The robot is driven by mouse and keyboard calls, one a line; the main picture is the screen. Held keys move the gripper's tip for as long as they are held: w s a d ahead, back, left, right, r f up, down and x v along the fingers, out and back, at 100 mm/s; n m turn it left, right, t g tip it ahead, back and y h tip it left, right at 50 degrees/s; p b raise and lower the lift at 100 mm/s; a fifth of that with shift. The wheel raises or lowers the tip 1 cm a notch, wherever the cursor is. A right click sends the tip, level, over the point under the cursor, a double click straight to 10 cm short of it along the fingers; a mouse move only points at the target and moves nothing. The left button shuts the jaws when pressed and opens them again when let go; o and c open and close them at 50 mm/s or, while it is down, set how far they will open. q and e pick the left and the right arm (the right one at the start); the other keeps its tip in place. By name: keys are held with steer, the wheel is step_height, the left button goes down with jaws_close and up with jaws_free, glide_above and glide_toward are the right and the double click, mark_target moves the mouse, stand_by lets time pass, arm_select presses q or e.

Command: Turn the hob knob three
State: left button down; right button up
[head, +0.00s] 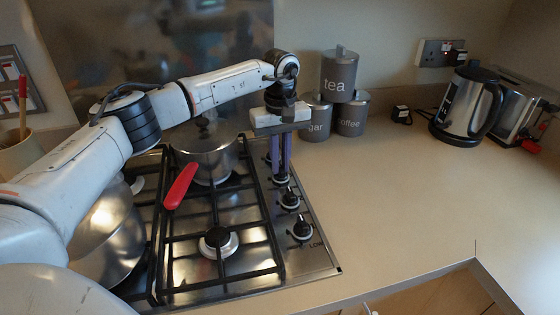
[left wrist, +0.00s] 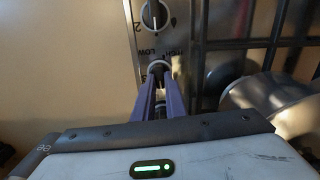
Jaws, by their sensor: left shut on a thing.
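The gas hob (head: 318,255) has a row of black knobs along its right side. My left gripper (head: 281,176) points down over this row, with its purple fingers shut on a knob towards the back. In the left wrist view the fingers (left wrist: 160,72) close around this knob, hob knob three, beside a partly hidden mark that looks like a 3. The fingers hide most of the knob, so its angle cannot be told. A neighbouring knob (left wrist: 155,15) marked 2 is free; it shows in the head view (head: 290,198) too. Another free knob (head: 302,230) is nearer the front.
A steel pot (head: 205,155) with a red handle (head: 180,187) stands on the hob left of the gripper. Tea (head: 339,75), sugar and coffee (head: 352,115) canisters stand close behind it. A kettle (head: 465,103) is at the back right. The worktop (head: 400,190) between is clear.

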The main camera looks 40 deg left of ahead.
mark_target(281, 167)
arm_select(q)
steer(key=shift+m, duration=0.4)
steer(key=c, duration=1.8)
jaws_free()
steer(key=shift+r, duration=0.1)
step_height(281, 167, up, 10)
steer(key=b, duration=0.1)
